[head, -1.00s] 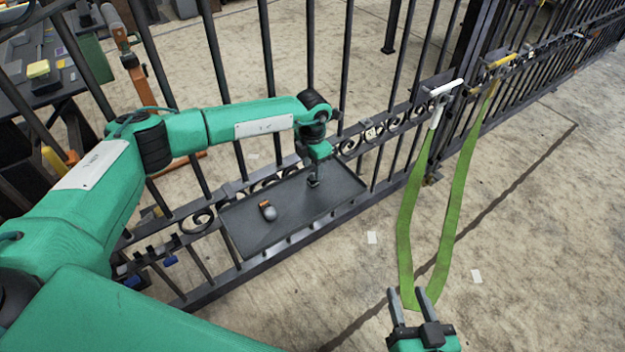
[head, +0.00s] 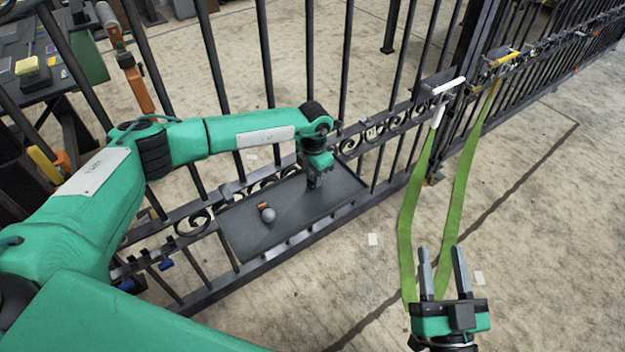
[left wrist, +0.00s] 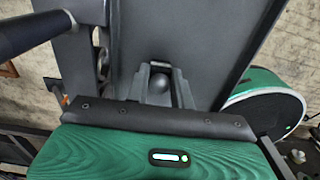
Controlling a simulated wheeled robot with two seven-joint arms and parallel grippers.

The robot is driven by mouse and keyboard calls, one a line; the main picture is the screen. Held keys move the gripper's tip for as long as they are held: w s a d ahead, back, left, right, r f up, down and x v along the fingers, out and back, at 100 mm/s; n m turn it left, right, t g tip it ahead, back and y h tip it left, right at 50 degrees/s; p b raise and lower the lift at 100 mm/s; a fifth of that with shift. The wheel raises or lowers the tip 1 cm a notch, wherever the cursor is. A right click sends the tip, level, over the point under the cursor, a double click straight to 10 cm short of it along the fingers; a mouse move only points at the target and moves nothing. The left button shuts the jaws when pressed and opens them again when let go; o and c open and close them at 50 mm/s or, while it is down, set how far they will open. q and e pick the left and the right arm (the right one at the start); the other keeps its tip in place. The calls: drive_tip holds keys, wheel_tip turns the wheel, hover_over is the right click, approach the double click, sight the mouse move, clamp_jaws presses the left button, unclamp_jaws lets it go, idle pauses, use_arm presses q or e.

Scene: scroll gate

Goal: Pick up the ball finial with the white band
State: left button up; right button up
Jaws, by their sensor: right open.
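A grey ball finial (head: 268,215) with a copper-coloured end lies on the dark tray (head: 240,235); I see no white band on it. My left gripper (head: 314,182) points down at the tray, to the right of and beyond that finial. In the left wrist view a grey ball (left wrist: 160,83) shows between the left fingers (left wrist: 161,75), which stand apart. I cannot tell whether they touch it, and no white band is clear there. In the head view the gripper hides whatever is under it. My right gripper (head: 442,272) is open and empty, low at the right.
The tray is at a black barred gate with scrollwork (head: 372,132). A green strap (head: 408,235) hangs in a loop from white and yellow handles, close to my right gripper. A cluttered bench (head: 30,85) stands at the upper left. The floor at right is mostly clear.

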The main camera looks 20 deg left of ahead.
use_arm(q)
clamp_jaws()
drive_tip(key=shift+r, duration=0.15)
